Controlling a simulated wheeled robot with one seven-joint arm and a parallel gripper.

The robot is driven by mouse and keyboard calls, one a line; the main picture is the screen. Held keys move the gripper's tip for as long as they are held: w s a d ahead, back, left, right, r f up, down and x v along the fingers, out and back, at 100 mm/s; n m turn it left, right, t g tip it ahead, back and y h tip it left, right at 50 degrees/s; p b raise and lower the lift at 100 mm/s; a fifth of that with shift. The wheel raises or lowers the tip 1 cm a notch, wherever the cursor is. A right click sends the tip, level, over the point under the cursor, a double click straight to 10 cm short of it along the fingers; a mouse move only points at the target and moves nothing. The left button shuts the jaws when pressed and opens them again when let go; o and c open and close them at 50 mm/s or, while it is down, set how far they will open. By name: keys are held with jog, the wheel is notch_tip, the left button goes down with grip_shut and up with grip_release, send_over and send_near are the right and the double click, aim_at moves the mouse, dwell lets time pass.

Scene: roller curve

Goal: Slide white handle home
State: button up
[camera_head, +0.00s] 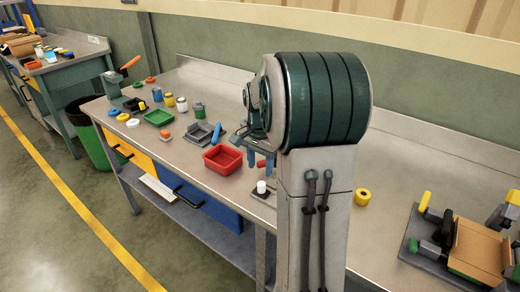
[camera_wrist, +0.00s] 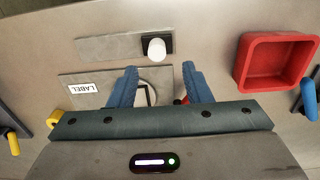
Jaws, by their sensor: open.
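The white handle (camera_wrist: 155,48) is a short round knob on a dark block (camera_wrist: 148,41). The block sits at one end of a flat grey plate (camera_wrist: 108,48) in the wrist view. In the head view the white handle (camera_head: 262,186) stands near the bench's front edge, right of the red tray. In the head view my gripper (camera_head: 261,159) is above and behind the handle, partly hidden by my arm.
A red tray (camera_wrist: 244,67) lies right of the handle in the wrist view. A labelled plate (camera_wrist: 82,88) with a dark curved line lies under the fingers. A small red part (camera_wrist: 180,99) shows by the right finger. A yellow ring (camera_head: 362,197) stands on the bench.

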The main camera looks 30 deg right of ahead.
aim_at(259, 184)
notch_tip(259, 184, up, 6)
jog(key=shift+r, duration=0.2)
dwell(0.8)
jog(key=s+a+f+n+t, duration=0.3)
jog(key=s+a+n, duration=1)
jog(key=s+a, duration=0.3)
jog(key=s, duration=0.2)
jog(key=shift+s+a, duration=0.35)
jog(key=shift+f, duration=0.1)
